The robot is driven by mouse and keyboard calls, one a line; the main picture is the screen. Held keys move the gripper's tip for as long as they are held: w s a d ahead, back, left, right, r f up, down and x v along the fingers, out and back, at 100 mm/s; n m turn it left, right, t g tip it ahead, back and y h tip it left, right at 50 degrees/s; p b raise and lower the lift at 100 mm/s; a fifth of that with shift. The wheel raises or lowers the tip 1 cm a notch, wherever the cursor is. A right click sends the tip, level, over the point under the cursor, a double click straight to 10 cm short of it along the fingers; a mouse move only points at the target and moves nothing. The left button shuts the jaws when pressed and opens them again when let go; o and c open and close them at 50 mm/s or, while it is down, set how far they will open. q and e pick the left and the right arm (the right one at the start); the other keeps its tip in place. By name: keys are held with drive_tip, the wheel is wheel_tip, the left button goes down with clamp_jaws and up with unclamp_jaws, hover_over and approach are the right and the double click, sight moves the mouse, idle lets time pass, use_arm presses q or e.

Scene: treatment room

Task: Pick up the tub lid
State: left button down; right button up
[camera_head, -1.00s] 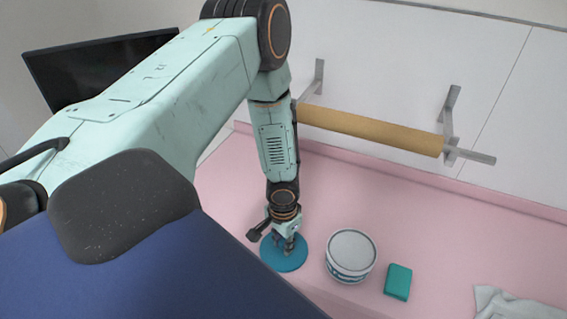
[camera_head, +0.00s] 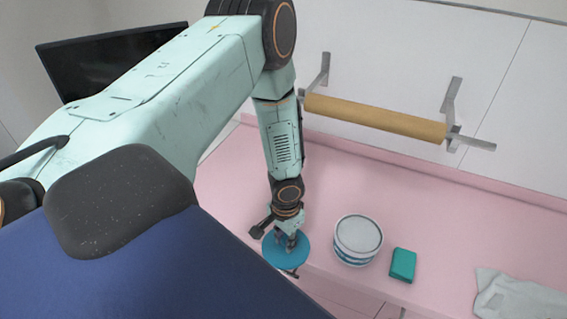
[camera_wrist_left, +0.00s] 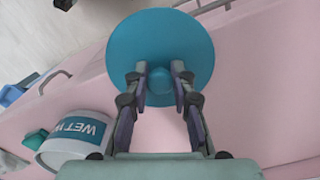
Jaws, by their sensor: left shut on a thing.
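The tub lid (camera_head: 278,257) is a round blue disc with a small knob in its middle; it also fills the upper middle of the left wrist view (camera_wrist_left: 160,30). My left gripper (camera_head: 288,241) points down over it, its two fingers (camera_wrist_left: 160,78) shut on the knob. The lid is level and overlaps the counter's front edge in both views. The gap between lid and counter is hard to judge. The white tub (camera_head: 358,238) with blue bands stands upright to the right of the lid, apart from it. My right gripper is not in view.
A teal block (camera_head: 402,264) lies right of the tub, and a pale cloth (camera_head: 508,296) lies at the far right on the pink counter (camera_head: 440,225). A paper roll (camera_head: 375,118) hangs on the wall behind. The counter behind the tub is clear.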

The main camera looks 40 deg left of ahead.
sight(286, 238)
use_arm(q)
drive_tip(key=shift+w, duration=0.1)
drive_tip(key=c, duration=1.1)
unclamp_jaws()
drive_tip(key=shift+w+f, duration=0.1)
drive_tip(key=shift+w, duration=0.05)
drive_tip(key=shift+o, duration=0.2)
wheel_tip(286, 238, up, 12)
